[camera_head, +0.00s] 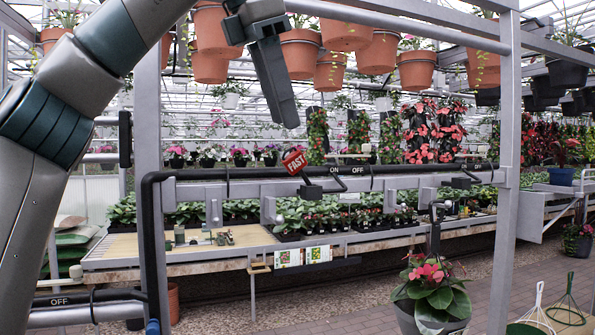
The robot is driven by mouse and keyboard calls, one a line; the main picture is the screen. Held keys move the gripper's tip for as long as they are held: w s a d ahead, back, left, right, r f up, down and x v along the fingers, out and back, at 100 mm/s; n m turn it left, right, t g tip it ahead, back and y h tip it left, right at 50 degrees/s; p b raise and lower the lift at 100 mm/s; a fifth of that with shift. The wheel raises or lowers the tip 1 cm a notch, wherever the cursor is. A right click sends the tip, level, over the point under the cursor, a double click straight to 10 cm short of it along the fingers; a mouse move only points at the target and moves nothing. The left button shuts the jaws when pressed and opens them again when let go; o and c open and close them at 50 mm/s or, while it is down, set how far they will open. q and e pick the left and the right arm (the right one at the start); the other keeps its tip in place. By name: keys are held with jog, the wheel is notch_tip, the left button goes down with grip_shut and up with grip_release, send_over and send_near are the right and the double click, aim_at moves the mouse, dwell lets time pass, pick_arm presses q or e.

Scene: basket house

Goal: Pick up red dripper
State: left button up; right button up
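A red piece marked "FAST" (294,161), which looks like the red dripper, sits on the black pipe (330,171) in the middle of the camera_head view. A black fitting hangs just below it. My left gripper (286,118) reaches in from the upper left. Its fingertips point down and end a little above the red piece in the picture, apart from it. I see the gripper from the side, so its opening is hidden. Nothing shows in it. My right gripper is out of view.
A grey metal frame with an upright post (150,150) carries the black pipe. Terracotta pots (302,52) hang overhead beside my gripper. A plant bench (130,249) stands behind.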

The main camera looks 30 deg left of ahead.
aim_at(294, 152)
pick_arm(q)
jog(key=x, duration=0.4)
jog(key=shift+s, duration=0.1)
jog(key=shift+w+f, duration=0.3)
jog(key=shift+f, duration=0.2)
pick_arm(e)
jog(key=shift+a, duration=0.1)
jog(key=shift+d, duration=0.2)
